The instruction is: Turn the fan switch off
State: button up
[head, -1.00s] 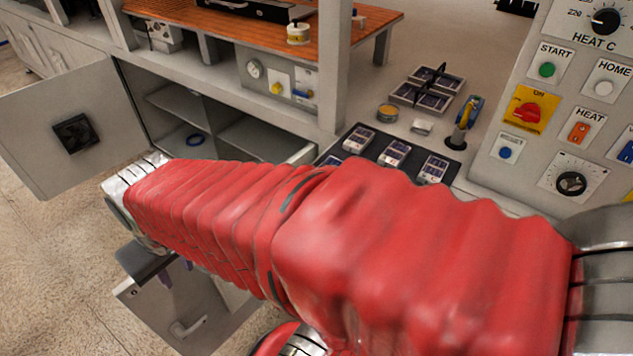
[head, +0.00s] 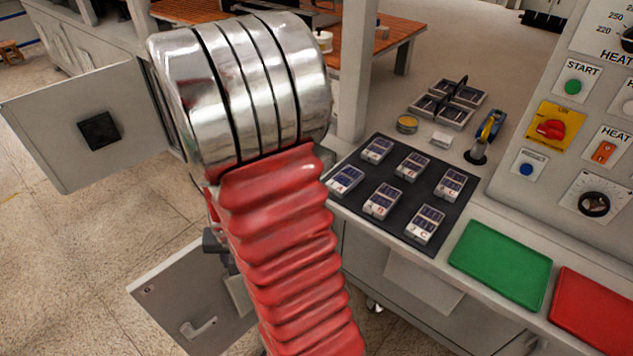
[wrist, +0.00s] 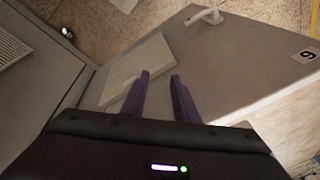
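No switch with a readable fan label shows in the head view. The grey control panel (head: 560,105) at the right carries an orange HEAT rocker (head: 603,152), a red rotary switch on a yellow plate (head: 552,127), a green START button (head: 573,87), a blue button (head: 526,169) and a black dial (head: 593,204). The panel's right part is cut off by the frame. In the wrist view my gripper (wrist: 160,75) is open, its two purple fingers apart with nothing between them. It points at a grey door with a pale handle (wrist: 206,15), away from the panel.
An open cabinet door (head: 75,130) stands out at the left, and another open door (head: 190,305) sits low. A black mat (head: 400,215) with several labelled packs, a green tray (head: 500,262) and a red tray (head: 598,308) lie before the panel.

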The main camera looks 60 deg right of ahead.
jog(key=s+d+f+m+h, duration=0.2)
jog(key=d+f+m+h, duration=0.15)
jog(key=d+f, duration=0.35)
jog(key=s+d+f+m+h, duration=0.3)
jog(key=d+f+m, duration=0.15)
jog(key=d, duration=0.45)
jog(key=s+d+r+m+h, duration=0.4)
jog(key=d+r+m+h, duration=0.3)
jog(key=d+r, duration=0.2)
jog(key=shift+d+r+g, duration=0.15)
jog(key=shift+d+g, duration=0.25)
jog(key=shift+d, duration=0.5)
jog(key=x, duration=1.3)
jog(key=shift+d, duration=0.45)
jog(key=shift+w+r, duration=0.1)
jog(key=shift+w, duration=0.05)
jog(key=shift+c, duration=0.6)
